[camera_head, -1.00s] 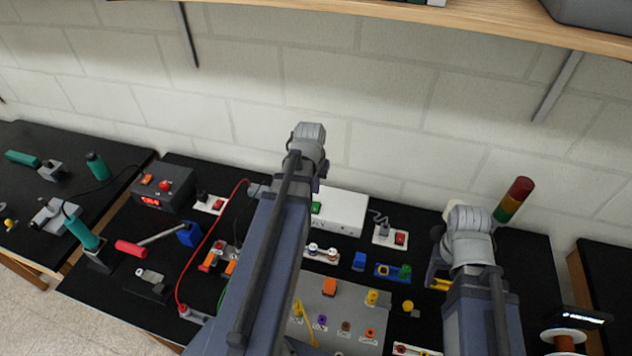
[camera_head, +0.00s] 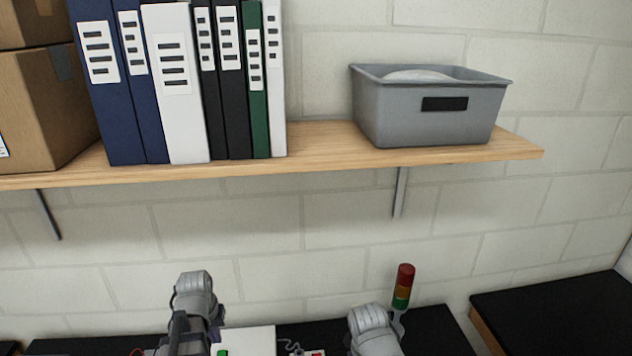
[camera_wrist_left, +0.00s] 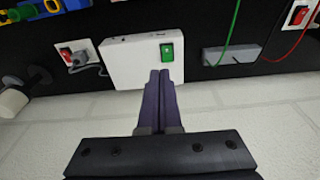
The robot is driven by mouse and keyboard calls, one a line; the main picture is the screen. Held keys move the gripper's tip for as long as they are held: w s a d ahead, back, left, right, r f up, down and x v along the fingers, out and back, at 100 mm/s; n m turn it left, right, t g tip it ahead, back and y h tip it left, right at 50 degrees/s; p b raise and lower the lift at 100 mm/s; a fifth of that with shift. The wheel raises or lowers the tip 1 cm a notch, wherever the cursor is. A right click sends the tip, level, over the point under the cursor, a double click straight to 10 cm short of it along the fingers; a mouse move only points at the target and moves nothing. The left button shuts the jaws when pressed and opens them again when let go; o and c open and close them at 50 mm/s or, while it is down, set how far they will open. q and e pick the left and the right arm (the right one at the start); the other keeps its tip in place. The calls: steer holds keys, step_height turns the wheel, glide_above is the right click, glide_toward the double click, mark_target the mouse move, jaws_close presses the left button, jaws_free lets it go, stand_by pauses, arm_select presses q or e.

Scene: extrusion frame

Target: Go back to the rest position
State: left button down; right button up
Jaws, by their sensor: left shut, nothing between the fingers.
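My left gripper (camera_wrist_left: 160,76) shows in the left wrist view with its two dark purple fingers pressed together and nothing between them. In that view its tips overlap the lower edge of a white box (camera_wrist_left: 124,62) with a green switch (camera_wrist_left: 167,52); I cannot tell whether they touch it. In the head view my left wrist stands at the bottom left of centre, in front of the white box (camera_head: 250,341), and only a bit of the gripper (camera_head: 215,334) shows. My right wrist shows at the bottom, right of centre; its fingers are hidden or out of frame.
A wooden shelf (camera_head: 320,150) with binders (camera_head: 180,85), a cardboard box (camera_head: 45,110) and a grey bin (camera_head: 430,115) runs above the arms. A red, yellow and green signal tower (camera_head: 403,287) stands behind my right wrist. A black table (camera_head: 560,310) is at the right.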

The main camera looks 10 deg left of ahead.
arm_select(q)
steer(key=s+d+f+m+b, duration=0.2)
steer(key=d+f+b, duration=0.2)
steer(key=d, duration=0.5)
steer(key=s+d+f+m+g+b, duration=0.1)
steer(key=s+d+f+m+b, duration=0.1)
steer(key=d, duration=0.7)
steer(key=s+d+f+m+g+b, duration=0.1)
steer(key=s+d+f+m+b, duration=0.1)
steer(key=d+f+b, duration=0.4)
steer(key=shift+s+d+f+m+y, duration=0.25)
steer(key=shift+s+d, duration=0.2)
steer(key=shift+d, duration=0.3)
steer(key=shift+s+d+f+m+y, duration=0.15)
steer(key=shift+s+d+f, duration=0.25)
steer(key=shift+d, duration=0.35)
steer(key=shift+r, duration=0.1)
